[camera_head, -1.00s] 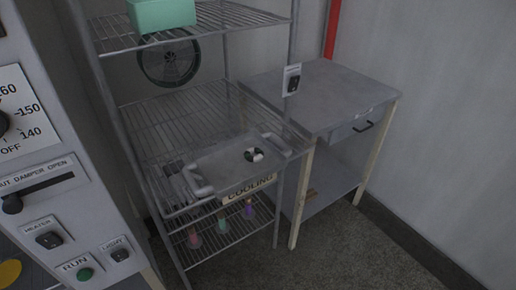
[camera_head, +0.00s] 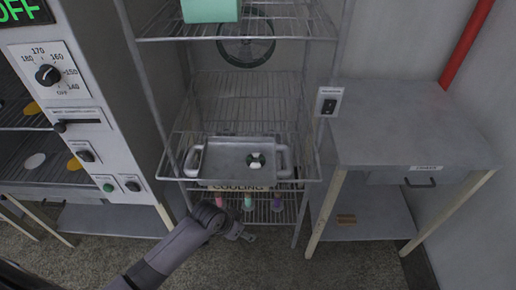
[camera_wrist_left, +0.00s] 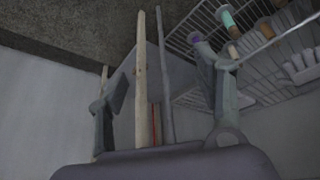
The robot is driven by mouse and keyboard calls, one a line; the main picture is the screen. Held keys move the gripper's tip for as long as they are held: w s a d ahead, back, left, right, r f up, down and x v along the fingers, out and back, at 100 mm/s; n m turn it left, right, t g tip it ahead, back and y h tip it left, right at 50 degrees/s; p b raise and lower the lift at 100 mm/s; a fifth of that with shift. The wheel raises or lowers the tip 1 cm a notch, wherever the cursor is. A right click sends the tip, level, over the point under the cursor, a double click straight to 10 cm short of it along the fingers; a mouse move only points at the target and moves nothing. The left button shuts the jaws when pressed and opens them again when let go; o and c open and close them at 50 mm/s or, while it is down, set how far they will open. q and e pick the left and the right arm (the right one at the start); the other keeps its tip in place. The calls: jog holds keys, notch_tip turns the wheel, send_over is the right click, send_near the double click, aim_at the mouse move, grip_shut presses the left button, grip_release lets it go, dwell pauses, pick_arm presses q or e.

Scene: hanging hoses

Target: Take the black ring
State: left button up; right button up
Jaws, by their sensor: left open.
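A small dark ring-like piece (camera_head: 256,160), black with white on it, lies in the right half of a grey tray (camera_head: 225,172) with two raised handles. The tray sits on a middle wire shelf of the rack above a "COOLING" label. My left gripper (camera_head: 238,232) is in front of the rack, lower than the tray and apart from it. In the left wrist view its two fingers are spread with nothing between them (camera_wrist_left: 160,105). The ring does not show in that view. My right gripper is not in view.
A grey side table (camera_head: 400,130) with a drawer stands right of the rack. A control cabinet (camera_head: 75,110) stands at left. Small colored-topped items (camera_head: 247,202) are on the lower shelf. A mint box (camera_head: 210,10) is on the upper shelf.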

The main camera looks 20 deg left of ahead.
pick_arm(q)
jog(key=s+d+r+m+h+p, duration=0.1)
jog(key=d+r+m+p, duration=0.15)
jog(key=r, duration=0.95)
jog(key=d+r+m+h+p, duration=0.1)
jog(key=d+r+m, duration=0.15)
jog(key=r, duration=1.05)
jog(key=w+a+r+m+y, duration=0.1)
jog(key=w+a+r+m, duration=0.1)
jog(key=w+a+r, duration=0.8)
jog(key=p, duration=0.2)
send_over(253, 162)
jog(key=s, duration=0.1)
jog(key=shift+g, duration=0.4)
jog(key=f, duration=0.9)
jog(key=shift+s+a+f, duration=0.1)
jog(key=shift+a, duration=0.25)
jog(key=shift+f+p, duration=0.55)
jog(key=x, duration=0.1)
jog(key=p+x, duration=0.1)
jog(key=x, duration=0.1)
jog(key=shift+a+f, duration=0.2)
jog(key=shift+f, duration=0.2)
jog(key=shift+d+f, duration=0.1)
jog(key=shift+f, duration=0.3)
jog(key=c, duration=0.9)
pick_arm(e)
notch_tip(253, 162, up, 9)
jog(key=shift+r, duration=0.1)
